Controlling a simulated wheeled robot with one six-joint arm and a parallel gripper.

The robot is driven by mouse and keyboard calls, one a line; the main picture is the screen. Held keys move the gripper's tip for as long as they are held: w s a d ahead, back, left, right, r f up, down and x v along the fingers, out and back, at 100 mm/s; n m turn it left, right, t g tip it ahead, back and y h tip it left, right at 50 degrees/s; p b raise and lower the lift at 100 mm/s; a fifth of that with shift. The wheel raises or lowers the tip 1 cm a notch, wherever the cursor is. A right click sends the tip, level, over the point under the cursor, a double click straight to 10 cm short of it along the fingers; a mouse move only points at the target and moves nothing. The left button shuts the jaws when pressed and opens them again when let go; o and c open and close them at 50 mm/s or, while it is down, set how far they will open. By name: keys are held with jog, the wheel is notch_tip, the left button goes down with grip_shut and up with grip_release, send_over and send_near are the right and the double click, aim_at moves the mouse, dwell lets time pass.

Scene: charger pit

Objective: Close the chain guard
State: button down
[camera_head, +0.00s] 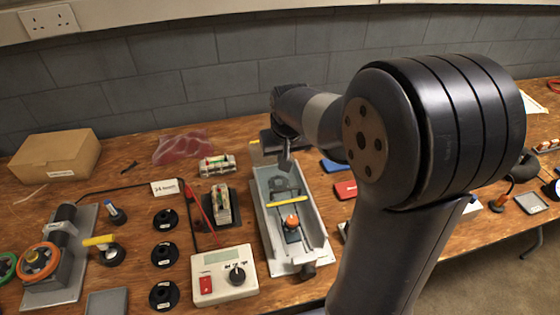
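A long pale grey open-topped housing (264,205), which looks like the chain guard's unit, lies on the bench in the middle of the view. Inside it are dark parts, a yellow bar (287,204) and an orange-topped knob (292,221). A grey panel (258,153) shows at its far end; I cannot tell whether it is the guard's cover. My gripper (286,163) points down over the far end of the housing. It is small, dark and partly hidden by my arm, so its finger gap and any contact are unclear.
A white meter (224,275) with a dial stands left of the housing, with red and black leads. Several black discs (164,254) lie further left. A cardboard box (55,156) sits at the back left. Red and blue pads (346,190) lie to the right. A block wall (150,75) closes the back.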

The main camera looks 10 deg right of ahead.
send_near(279, 180)
jog(key=x, duration=0.5)
jog(key=shift+f, duration=0.1)
jog(key=shift+s+r, duration=0.2)
jog(key=shift+s, duration=0.7)
jog(key=shift+s+r, duration=0.15)
jog(key=shift+s, duration=0.8)
